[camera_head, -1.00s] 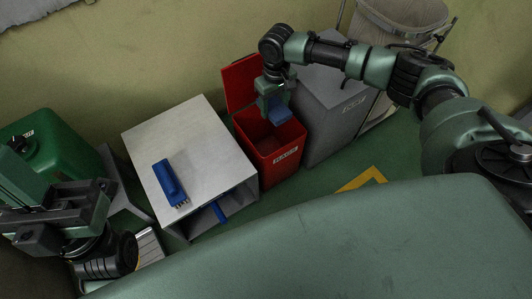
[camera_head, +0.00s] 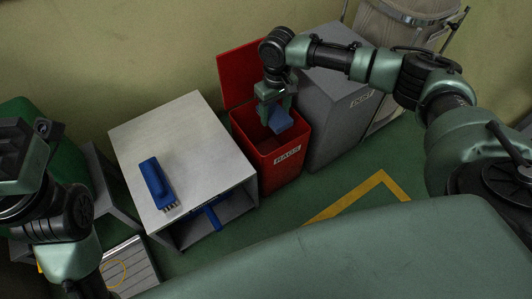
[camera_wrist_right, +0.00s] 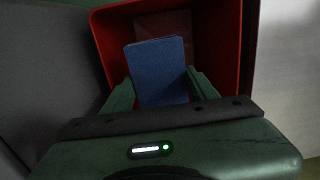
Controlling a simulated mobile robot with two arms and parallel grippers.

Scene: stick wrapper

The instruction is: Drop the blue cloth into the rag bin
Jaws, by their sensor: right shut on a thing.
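The blue cloth (camera_head: 280,120) looks like a small flat folded block. My right gripper (camera_head: 273,105) is shut on it and holds it at the mouth of the red rag bin (camera_head: 276,163), which is labelled RAGS and has its lid (camera_head: 242,76) raised at the back. In the right wrist view the blue cloth (camera_wrist_right: 159,70) stands between the two green fingers (camera_wrist_right: 160,88), with the red bin wall (camera_wrist_right: 236,45) around it. My left arm is at the left edge of the head view; its fingertips cannot be made out.
A grey-white cabinet (camera_head: 201,130) left of the bin bears a blue brush (camera_head: 156,184); another blue item (camera_head: 212,217) shows in its open front. A grey bin (camera_head: 335,115) stands close on the right, with a grey bag cart (camera_head: 400,25) behind. Yellow floor tape (camera_head: 345,199) lies in front.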

